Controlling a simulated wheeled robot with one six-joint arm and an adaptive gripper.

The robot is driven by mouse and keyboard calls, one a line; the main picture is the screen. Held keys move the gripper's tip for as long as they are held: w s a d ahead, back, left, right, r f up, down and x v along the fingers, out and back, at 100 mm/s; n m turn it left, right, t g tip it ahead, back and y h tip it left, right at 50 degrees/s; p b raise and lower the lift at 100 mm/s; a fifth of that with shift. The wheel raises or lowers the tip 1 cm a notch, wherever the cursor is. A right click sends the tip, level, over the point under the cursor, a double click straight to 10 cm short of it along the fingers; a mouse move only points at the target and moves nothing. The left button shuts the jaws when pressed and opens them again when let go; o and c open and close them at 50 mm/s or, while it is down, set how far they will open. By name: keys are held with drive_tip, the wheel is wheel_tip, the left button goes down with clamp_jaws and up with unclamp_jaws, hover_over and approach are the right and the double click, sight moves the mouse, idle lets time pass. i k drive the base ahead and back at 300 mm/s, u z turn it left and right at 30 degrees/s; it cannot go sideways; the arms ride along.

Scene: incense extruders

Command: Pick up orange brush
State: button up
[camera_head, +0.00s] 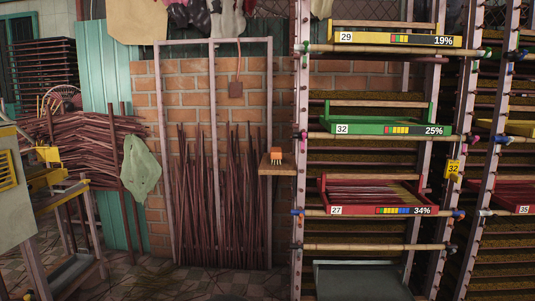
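A small orange brush (276,155) sits on a narrow wooden shelf (278,169) near the middle of the head view. The shelf sticks out from the left side of the tall rack. The brush looks upright, with a paler lower part, but it is too small to make out fully. My gripper is not in the picture.
The rack (302,120) holds a yellow tray (450,42), a green tray (375,127) and a red tray (322,200). Incense stick bundles (215,215) lean on the brick wall. A yellow-grey machine (15,200) stands at left. Tiled floor (200,280) shows in front.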

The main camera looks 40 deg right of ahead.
sight(276, 153)
drive_tip(key=z, duration=0.65)
drive_tip(key=i, duration=0.9)
drive_tip(key=z, duration=0.8)
